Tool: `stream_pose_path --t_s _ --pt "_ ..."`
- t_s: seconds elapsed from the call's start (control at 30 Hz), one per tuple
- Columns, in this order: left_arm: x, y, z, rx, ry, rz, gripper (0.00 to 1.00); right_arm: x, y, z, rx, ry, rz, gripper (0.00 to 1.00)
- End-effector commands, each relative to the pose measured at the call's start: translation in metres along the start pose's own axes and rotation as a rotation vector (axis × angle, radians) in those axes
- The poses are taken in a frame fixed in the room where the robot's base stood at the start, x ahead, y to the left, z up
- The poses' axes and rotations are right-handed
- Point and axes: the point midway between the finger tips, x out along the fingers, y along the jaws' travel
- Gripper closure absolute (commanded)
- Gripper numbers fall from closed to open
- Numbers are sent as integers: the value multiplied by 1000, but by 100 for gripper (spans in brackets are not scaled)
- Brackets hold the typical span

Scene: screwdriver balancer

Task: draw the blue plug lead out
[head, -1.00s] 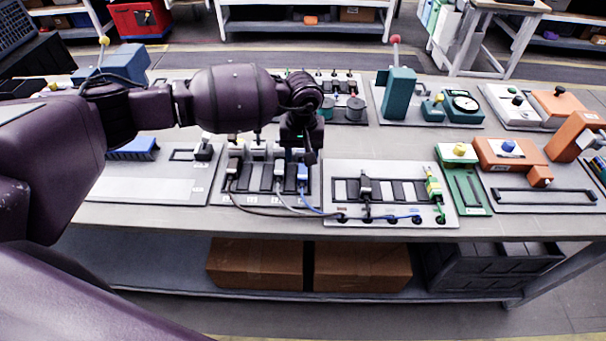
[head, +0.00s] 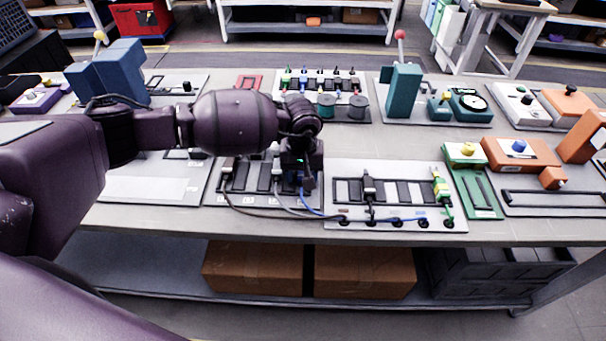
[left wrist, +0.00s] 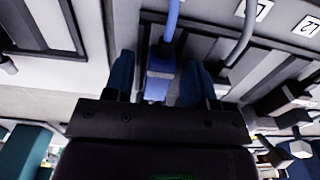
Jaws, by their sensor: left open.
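The blue plug (left wrist: 160,75) sits in a panel slot, and its blue lead (left wrist: 172,22) runs away from it toward the top of the left wrist view. My left gripper (left wrist: 158,80) is open, with one dark blue finger on each side of the plug and a gap visible beside it. In the head view my left gripper (head: 303,183) is low over the right part of the panel (head: 233,198) and hides the plug. The blue lead (head: 308,211) comes out below it and runs right. My right gripper is not in view.
A white plug (head: 228,166) with a dark lead stands left of the gripper on the same panel. A pale lead (head: 285,207) passes close by. The panel to the right (head: 400,172) holds a black plug (head: 369,184) and a yellow-green plug (head: 440,186).

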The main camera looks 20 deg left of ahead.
Motion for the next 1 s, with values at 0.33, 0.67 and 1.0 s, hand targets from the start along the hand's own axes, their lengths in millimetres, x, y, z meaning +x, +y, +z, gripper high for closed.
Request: stream_pose_path --t_s 0.33,0.67,1.0 --pt "0 0 0 0 0 0 87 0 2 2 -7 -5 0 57" --pt "-1 0 2 0 0 0 99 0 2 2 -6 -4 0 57" --pt "0 0 11 1 -1 -1 99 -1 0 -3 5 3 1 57"
